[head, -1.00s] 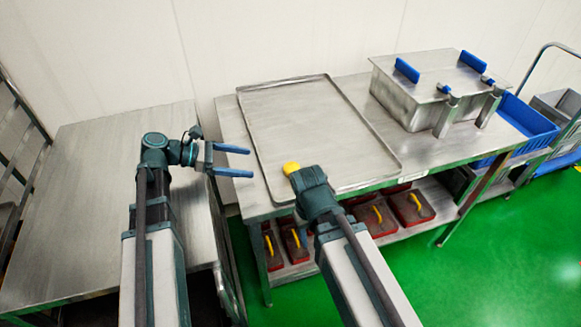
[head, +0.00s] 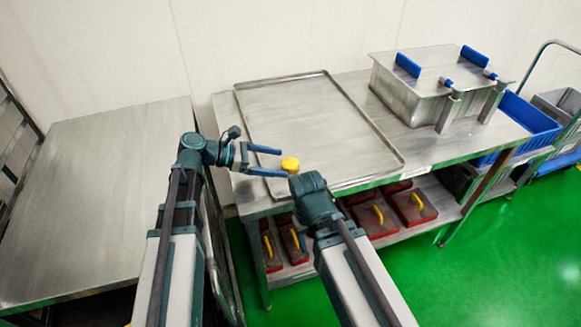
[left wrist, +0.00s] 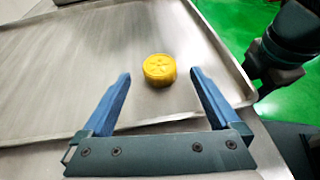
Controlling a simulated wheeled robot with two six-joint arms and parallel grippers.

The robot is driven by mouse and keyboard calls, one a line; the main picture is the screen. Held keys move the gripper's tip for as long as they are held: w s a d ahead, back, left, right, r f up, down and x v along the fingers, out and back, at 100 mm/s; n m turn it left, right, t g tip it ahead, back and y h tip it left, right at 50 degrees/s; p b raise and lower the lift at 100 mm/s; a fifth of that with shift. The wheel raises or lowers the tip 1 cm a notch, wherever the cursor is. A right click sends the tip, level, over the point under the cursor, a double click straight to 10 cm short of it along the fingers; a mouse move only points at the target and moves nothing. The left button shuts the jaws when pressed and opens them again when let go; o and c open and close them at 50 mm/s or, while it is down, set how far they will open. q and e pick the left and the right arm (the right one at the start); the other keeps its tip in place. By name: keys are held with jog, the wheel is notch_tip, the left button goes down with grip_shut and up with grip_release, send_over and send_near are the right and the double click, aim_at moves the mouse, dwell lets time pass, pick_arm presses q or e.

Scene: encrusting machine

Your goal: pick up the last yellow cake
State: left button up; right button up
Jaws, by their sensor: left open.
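The yellow cake (head: 290,164) is small and round and lies alone on the metal tray (head: 300,95), close to its front edge. In the left wrist view the cake (left wrist: 159,69) shows a patterned top and sits just beyond the fingertips, between their lines. My left gripper (head: 282,162) is open with two blue fingers pointing right at the cake, apart from it. It also shows in the left wrist view (left wrist: 160,75), with nothing between its fingers. My right arm's end (head: 315,195) is just in front of the cake; its fingers are hidden.
A steel box (head: 425,95) with blue handles stands on the table right of the tray. A bare metal table (head: 90,190) is at the left. Red boxes with yellow handles (head: 410,205) sit on the shelf below. Most of the tray is clear.

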aim_at(285, 163)
pick_arm(q)
jog(key=b+x, duration=0.1)
jog(key=x, duration=0.2)
jog(key=shift+d+f, duration=0.1)
jog(key=shift+f, duration=0.05)
jog(key=c, duration=1.4)
jog(key=shift+c, duration=0.2)
notch_tip(285, 163, up, 10)
jog(key=p, duration=1)
